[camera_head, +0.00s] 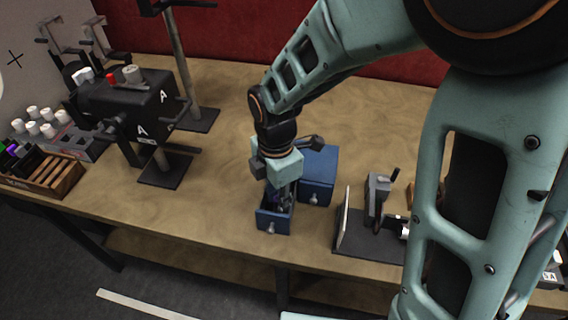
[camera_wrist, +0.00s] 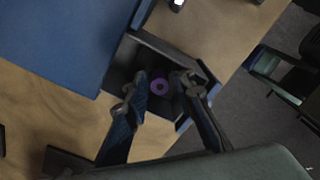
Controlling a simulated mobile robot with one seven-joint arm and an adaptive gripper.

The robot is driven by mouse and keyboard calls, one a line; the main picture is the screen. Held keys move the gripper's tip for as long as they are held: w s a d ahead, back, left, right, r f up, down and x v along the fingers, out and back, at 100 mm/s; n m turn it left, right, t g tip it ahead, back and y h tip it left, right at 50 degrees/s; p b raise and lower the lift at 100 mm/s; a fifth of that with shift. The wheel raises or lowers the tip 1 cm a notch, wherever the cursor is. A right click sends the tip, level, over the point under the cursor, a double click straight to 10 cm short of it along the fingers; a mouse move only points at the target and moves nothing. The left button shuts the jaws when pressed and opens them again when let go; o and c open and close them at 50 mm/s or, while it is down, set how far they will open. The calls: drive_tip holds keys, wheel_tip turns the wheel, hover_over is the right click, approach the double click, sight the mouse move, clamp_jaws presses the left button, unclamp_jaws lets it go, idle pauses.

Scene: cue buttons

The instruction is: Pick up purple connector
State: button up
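The purple connector (camera_wrist: 160,86) is a small ring-shaped piece lying inside an open blue drawer (camera_head: 273,222). In the wrist view the drawer's dark inside (camera_wrist: 150,60) surrounds it. My gripper (camera_wrist: 162,84) is open, with one fingertip on each side of the connector and visible gaps between them. In the head view my gripper (camera_head: 283,196) points down into the drawer, and the connector is hidden there. I cannot tell how far above the drawer floor the fingertips are.
The blue drawer cabinet (camera_head: 319,172) stands right behind the drawer. A dark fixture (camera_head: 377,205) is to the right. A black machine marked A (camera_head: 130,105) and a wooden crate (camera_head: 58,180) with dark items, one purple-marked, are left. Tabletop between machine and drawer is clear.

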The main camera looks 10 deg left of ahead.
drive_tip(key=shift+f, duration=0.25)
clamp_jaws()
wheel_tip(320, 180, up, 10)
drive_tip(key=shift+r, duration=0.1)
idle(0.5)
